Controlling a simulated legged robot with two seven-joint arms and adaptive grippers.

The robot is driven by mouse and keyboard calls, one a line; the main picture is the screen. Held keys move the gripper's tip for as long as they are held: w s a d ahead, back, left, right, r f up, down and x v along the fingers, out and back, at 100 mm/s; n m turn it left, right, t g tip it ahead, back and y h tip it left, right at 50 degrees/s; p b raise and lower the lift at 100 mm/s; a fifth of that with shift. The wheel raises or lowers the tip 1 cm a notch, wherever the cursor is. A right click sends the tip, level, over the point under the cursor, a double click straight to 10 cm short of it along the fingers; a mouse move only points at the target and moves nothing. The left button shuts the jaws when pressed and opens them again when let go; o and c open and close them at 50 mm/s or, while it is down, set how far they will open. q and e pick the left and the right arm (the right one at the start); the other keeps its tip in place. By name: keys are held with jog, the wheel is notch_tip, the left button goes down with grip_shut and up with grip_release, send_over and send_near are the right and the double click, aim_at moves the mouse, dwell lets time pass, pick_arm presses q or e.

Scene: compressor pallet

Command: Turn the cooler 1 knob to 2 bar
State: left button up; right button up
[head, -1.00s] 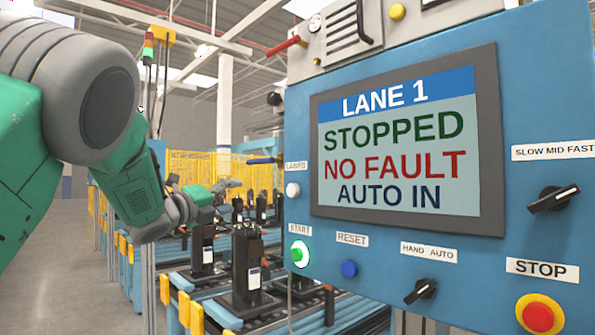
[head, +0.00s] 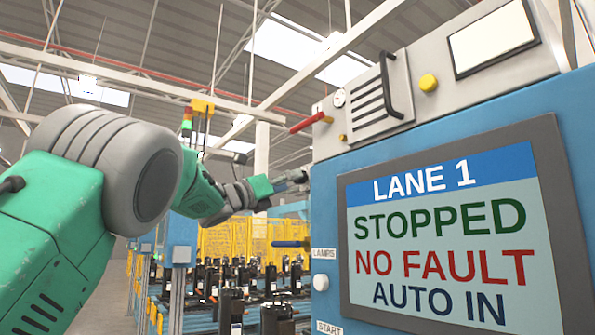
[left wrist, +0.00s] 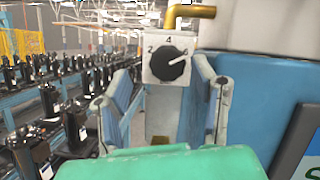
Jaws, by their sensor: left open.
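The black round knob (left wrist: 173,68) shows in the left wrist view on a pale square plate (left wrist: 154,44) marked 2, 4 and 6. Its white pointer line points up and right, close to the 6. My left gripper (left wrist: 166,85) is open, with one finger on each side of the knob in the picture. I cannot tell whether the fingers touch it. In the head view my left gripper (head: 292,178) is beside the left edge of the blue control cabinet (head: 332,178). The knob cannot be made out there. My right gripper is not in view.
A brass pipe (left wrist: 190,12) runs above the knob plate. A red handle (head: 308,122) sticks out from the cabinet above my left gripper, and a blue handle (head: 290,244) is below it. Rows of black compressors (head: 231,308) stand lower down. A screen (head: 440,235) reads STOPPED.

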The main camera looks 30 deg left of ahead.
pick_arm(q)
jog(key=shift+w+d+r+p, duration=0.55)
jog(key=shift+w+r, duration=0.1)
jog(key=shift+w, duration=0.25)
jog(key=shift+w+d, duration=0.2)
jog(key=shift+w, duration=0.05)
jog(key=c, duration=1.2)
jog(key=shift+o, duration=0.2)
